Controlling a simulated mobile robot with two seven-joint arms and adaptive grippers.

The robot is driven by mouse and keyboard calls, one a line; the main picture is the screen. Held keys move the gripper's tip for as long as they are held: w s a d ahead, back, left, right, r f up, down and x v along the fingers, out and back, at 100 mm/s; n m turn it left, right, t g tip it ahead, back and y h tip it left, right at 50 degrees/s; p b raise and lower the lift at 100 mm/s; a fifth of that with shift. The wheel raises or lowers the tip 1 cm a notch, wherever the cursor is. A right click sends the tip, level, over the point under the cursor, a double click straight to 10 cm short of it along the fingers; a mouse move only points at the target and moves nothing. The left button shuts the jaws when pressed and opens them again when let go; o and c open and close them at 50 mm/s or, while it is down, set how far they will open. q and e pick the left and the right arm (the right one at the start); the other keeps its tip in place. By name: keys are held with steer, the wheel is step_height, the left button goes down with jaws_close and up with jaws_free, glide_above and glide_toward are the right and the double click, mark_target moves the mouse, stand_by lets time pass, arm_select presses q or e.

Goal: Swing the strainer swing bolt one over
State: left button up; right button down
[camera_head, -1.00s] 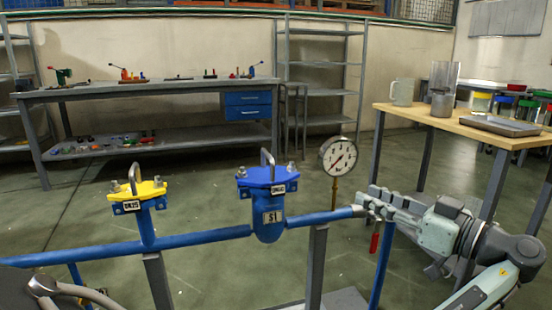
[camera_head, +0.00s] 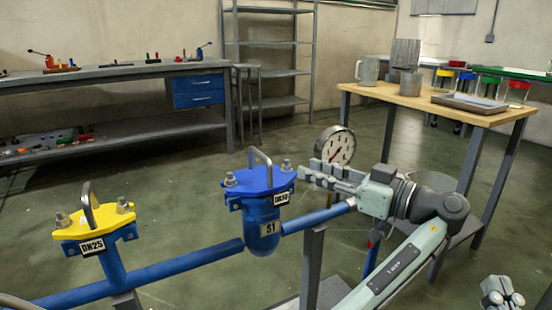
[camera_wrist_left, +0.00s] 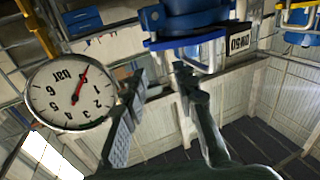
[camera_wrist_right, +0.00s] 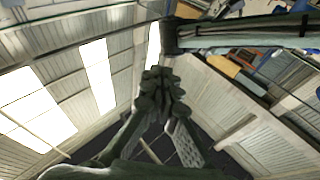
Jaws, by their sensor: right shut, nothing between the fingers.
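The blue strainer (camera_head: 262,212), marked S1 and DN50, stands upright in the blue pipe. Its lid (camera_head: 255,179) carries a bent grey handle. A swing bolt with a nut stands at the lid's left (camera_head: 230,180), another at its right (camera_head: 287,167). My left gripper (camera_head: 303,173) points left, its tips close beside the right bolt; contact cannot be told. In the left wrist view its fingers (camera_wrist_left: 158,80) are apart and empty, below the blue flange and DN50 label (camera_wrist_left: 238,43). My right gripper (camera_head: 502,291) is at the bottom right, shut and empty (camera_wrist_right: 160,78).
A yellow-lidded DN25 strainer (camera_head: 95,222) stands to the left on the same pipe. A pressure gauge (camera_head: 335,146) rises just behind my left gripper. A wooden table (camera_head: 440,104) with vessels and a tray is at the right. A grey workbench (camera_head: 110,73) stands behind.

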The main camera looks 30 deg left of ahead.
mark_target(287, 162)
arm_select(q)
steer(key=a, duration=0.5)
steer(key=w+a, duration=0.1)
steer(key=a, duration=0.1)
steer(key=shift+a, duration=0.25)
steer(key=shift+c, duration=0.6)
jaws_close()
